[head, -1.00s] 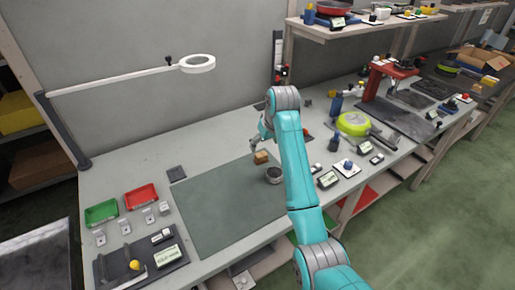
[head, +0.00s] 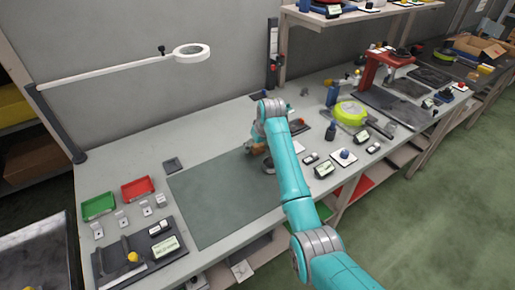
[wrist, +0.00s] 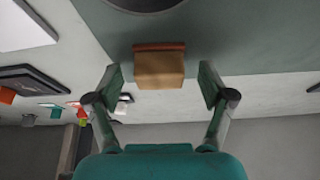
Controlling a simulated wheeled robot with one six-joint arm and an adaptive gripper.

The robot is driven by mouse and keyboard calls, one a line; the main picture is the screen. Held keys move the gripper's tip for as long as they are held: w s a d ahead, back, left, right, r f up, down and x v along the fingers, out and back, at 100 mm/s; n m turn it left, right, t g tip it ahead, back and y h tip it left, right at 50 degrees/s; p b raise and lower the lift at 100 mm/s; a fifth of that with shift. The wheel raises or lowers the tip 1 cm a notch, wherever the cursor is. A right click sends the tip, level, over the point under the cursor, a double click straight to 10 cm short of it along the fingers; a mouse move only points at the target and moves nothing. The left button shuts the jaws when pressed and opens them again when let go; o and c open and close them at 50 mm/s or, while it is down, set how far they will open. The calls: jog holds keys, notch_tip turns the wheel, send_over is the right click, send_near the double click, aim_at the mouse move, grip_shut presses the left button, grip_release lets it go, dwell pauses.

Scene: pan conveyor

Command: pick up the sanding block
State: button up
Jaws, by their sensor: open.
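The sanding block is a small tan block with a reddish-brown layer along one side. In the wrist view the sanding block (wrist: 160,69) stands upper middle, on the edge of the green mat. My gripper (wrist: 161,84) is open, with one finger to each side of the block in the picture and a gap on both sides. I cannot tell if the fingertips are level with it. In the head view the block (head: 257,149) is small and partly hidden by my arm and gripper.
A dark round container (wrist: 145,4) is close to the block; my arm partly covers it in the head view. The green mat (head: 220,200) is otherwise clear. A yellow-green pan (head: 350,112) and several small items stand to the right. Red (head: 138,187) and green trays (head: 98,206) stand left.

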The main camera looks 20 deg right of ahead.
jog(key=shift+w+f, duration=0.1)
jog(key=shift+f, duration=0.1)
jog(key=c, duration=1.3)
jog(key=shift+r, duration=0.1)
notch_tip(320, 180, up, 10)
jog(key=shift+f, duration=0.1)
